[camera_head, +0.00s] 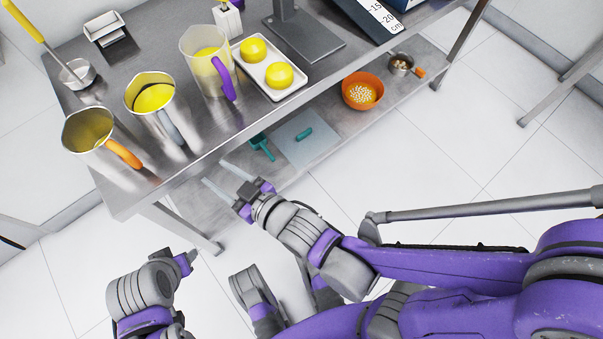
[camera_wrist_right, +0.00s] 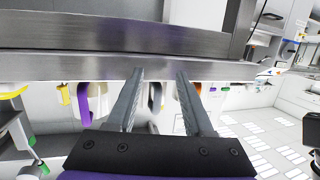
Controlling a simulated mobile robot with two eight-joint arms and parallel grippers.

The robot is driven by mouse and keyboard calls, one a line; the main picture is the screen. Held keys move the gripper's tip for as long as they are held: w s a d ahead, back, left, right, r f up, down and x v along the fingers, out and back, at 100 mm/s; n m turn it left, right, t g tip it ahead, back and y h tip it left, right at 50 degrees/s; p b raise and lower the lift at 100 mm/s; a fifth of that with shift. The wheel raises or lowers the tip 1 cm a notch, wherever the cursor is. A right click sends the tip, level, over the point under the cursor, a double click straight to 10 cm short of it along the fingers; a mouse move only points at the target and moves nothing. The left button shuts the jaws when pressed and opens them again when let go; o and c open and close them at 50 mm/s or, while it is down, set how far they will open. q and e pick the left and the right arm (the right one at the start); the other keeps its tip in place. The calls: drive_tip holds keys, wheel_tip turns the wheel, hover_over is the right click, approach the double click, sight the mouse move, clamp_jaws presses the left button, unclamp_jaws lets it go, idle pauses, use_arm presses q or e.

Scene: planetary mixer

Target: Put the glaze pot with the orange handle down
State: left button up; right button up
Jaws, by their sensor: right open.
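The glaze pot with the orange handle (camera_head: 88,130) stands upright on the steel table at the left, near its front edge. Its orange handle (camera_head: 124,153) faces the front. My right gripper (camera_head: 217,178) is open and empty, in front of the table edge, apart from the pot and to the right of it. In the right wrist view the spread fingers (camera_wrist_right: 155,88) point toward the table edge, and a bit of orange handle (camera_wrist_right: 197,88) shows by the right finger. Of my left arm, a wrist part (camera_head: 187,262) shows at lower left; its fingers cannot be made out.
A grey-handled pot (camera_head: 153,97) and a purple-handled jug (camera_head: 207,60) stand right of the pot. A tray with yellow rounds (camera_head: 268,75) lies beyond. The table's front edge (camera_head: 200,165) lies before my gripper. A lower shelf holds an orange bowl (camera_head: 362,91).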

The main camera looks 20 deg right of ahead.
drive_tip(key=s+d+f+m+g+h, duration=0.1)
drive_tip(key=d+f+m+g+h, duration=0.3)
drive_tip(key=d, duration=0.7)
drive_tip(key=s+d+f+m+g+h, duration=0.1)
drive_tip(key=s+d+f+g+h, duration=0.2)
drive_tip(key=s+d, duration=0.6)
drive_tip(key=s+g, duration=0.1)
drive_tip(key=g, duration=0.1)
drive_tip(key=shift+d+f+m+g, duration=0.15)
drive_tip(key=shift+m+g, duration=0.15)
